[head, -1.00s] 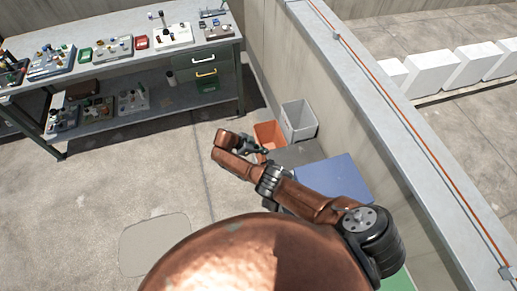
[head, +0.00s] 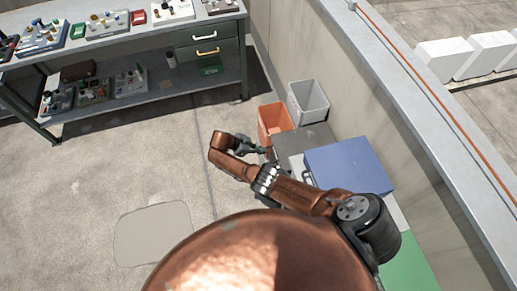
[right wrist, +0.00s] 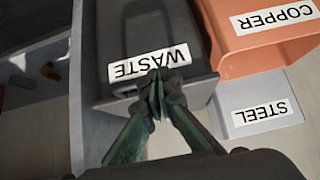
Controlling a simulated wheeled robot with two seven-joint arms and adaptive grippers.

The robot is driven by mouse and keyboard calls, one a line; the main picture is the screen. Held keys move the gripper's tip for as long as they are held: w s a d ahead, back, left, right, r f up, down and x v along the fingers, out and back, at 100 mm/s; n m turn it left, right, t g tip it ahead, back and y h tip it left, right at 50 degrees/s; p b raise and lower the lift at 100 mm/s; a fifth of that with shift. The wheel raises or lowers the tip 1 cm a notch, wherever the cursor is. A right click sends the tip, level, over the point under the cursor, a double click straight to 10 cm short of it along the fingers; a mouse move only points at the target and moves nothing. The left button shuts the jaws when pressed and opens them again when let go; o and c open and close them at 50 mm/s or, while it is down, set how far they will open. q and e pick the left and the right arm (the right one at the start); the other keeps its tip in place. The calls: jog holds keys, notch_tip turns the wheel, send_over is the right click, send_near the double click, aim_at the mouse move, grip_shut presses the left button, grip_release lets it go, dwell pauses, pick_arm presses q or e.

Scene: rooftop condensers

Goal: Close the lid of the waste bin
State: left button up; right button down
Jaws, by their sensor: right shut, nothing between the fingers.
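The waste bin (right wrist: 195,45) is dark grey, with a white WASTE label (right wrist: 148,65) that reads upside down in the right wrist view. Its dark top with a raised panel (right wrist: 150,28) fills the upper middle; I cannot tell whether the lid is fully down. In the head view its dark grey top (head: 303,136) lies between the orange bin and the blue panel. My right gripper (right wrist: 158,85) is shut and empty, its fingertips overlapping the label's lower edge; contact is unclear. It also shows in the head view (head: 266,151), at the bin's left side. My left gripper is not in view.
An orange COPPER bin (head: 275,120) and a light grey STEEL bin (head: 308,100) stand beyond it. A blue panel (head: 348,167) with a dark handle lies on the near side, by the parapet wall (head: 385,120). A workbench (head: 120,85) stands at the upper left. Open floor lies left.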

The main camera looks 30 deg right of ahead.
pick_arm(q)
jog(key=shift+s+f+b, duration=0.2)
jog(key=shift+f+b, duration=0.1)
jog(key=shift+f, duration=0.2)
pick_arm(e)
jog(key=shift+f, duration=0.6)
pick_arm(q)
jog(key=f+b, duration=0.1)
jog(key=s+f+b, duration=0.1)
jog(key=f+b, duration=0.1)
pick_arm(e)
jog(key=w+a, duration=0.2)
jog(key=a, duration=0.8)
jog(key=shift+w+r, duration=0.25)
jog(key=shift+r, duration=0.05)
jog(key=shift+d, duration=0.15)
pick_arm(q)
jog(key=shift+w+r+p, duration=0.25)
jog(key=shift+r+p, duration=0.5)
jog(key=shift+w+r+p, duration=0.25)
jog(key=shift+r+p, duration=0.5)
pick_arm(e)
jog(key=s+d, duration=0.2)
jog(key=d, duration=0.7)
jog(key=shift+s+d+f, duration=0.25)
jog(key=shift+d+f, duration=0.05)
jog(key=shift+d, duration=0.05)
